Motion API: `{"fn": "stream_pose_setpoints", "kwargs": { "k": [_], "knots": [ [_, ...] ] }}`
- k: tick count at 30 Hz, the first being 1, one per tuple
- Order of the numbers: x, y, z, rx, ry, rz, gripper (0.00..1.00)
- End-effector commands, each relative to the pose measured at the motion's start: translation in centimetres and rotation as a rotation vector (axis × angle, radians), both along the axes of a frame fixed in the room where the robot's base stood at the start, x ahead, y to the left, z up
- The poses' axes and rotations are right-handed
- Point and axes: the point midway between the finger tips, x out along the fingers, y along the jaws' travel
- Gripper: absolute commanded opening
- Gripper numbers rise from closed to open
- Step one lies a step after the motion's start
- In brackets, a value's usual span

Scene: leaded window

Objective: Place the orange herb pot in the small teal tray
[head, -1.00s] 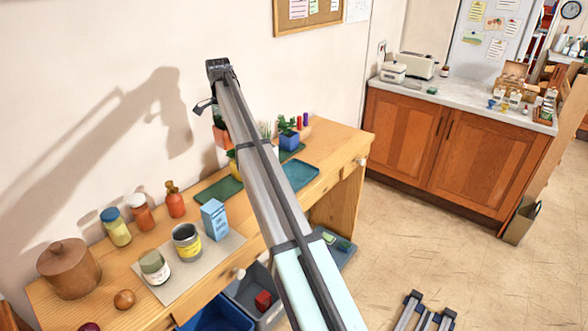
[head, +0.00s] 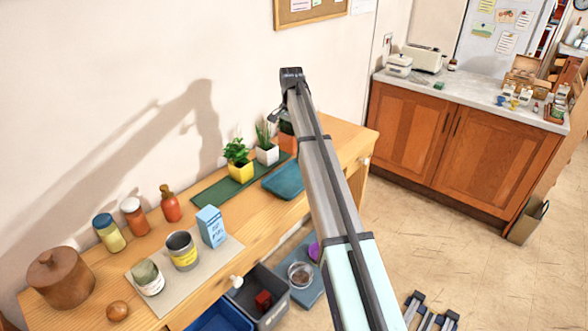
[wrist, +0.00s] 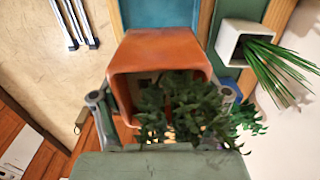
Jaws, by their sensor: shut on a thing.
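The orange herb pot (wrist: 160,52), with dark green leaves (wrist: 190,108), fills the middle of the wrist view. My gripper (wrist: 161,98) is shut on it, one finger at each side. In the head view the pot (head: 286,127) shows only partly behind my arm, at the right of the white pot. The small teal tray (head: 281,182) lies empty on the wooden bench, in front of the white pot and partly covered by my arm. A blue-teal surface (wrist: 155,12), likely this tray, shows beyond the held pot in the wrist view.
A white grass pot (head: 267,154), also in the wrist view (wrist: 232,40), and a yellow herb pot (head: 240,172) stand on a long green tray (head: 208,194). Jars, a blue carton (head: 211,227) and a tin stand at the left. Bins are below.

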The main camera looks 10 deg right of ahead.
Motion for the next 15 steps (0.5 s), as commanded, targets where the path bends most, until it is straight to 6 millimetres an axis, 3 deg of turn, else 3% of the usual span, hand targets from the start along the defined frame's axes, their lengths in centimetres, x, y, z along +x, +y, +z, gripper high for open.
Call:
{"fn": "stream_pose_setpoints", "kwargs": {
  "k": [9, 15],
  "knots": [
    [-0.1, 0.0, -7.2, 0.000, 0.001, -0.001, 0.23],
    [0.0, 0.0, -9.9, 0.000, 0.000, -0.002, 0.23]
  ]
}}
